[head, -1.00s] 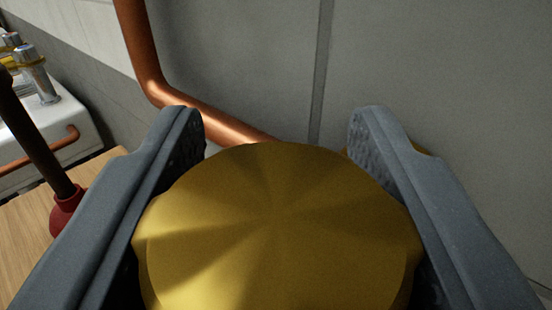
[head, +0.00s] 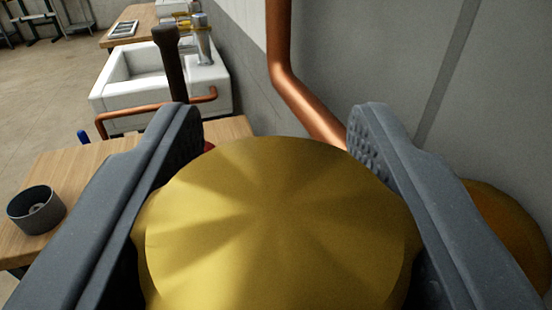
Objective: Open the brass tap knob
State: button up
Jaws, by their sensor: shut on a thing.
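The brass tap knob (head: 275,225) fills the lower middle of the head view, its round, faceted face close to the camera. My gripper (head: 275,130) has one grey finger on each side of the knob and is shut on it. The knob's back and its stem are hidden behind its own face. A copper pipe (head: 295,85) runs down the wall and bends toward the right behind the knob.
A wooden bench (head: 85,165) stands at the left with a dark round cup (head: 37,210) on it. A dark-handled plunger (head: 172,60) rises behind my left finger, before a white sink (head: 145,75). An orange-brown rounded thing (head: 505,225) is at the right by the grey wall.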

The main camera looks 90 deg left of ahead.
jog(key=shift+r+n+g, duration=0.2)
jog(key=shift+n+g, duration=0.3)
jog(key=shift+g, duration=0.3)
jog(key=o, duration=1)
jog(key=shift+f, duration=0.1)
jog(key=shift+d+b, duration=0.4)
jog(key=shift+d, duration=0.05)
jog(key=d+b, duration=0.1)
jog(key=d, duration=0.5)
jog(key=shift+w+d, duration=0.15)
jog(key=shift+d, duration=0.2)
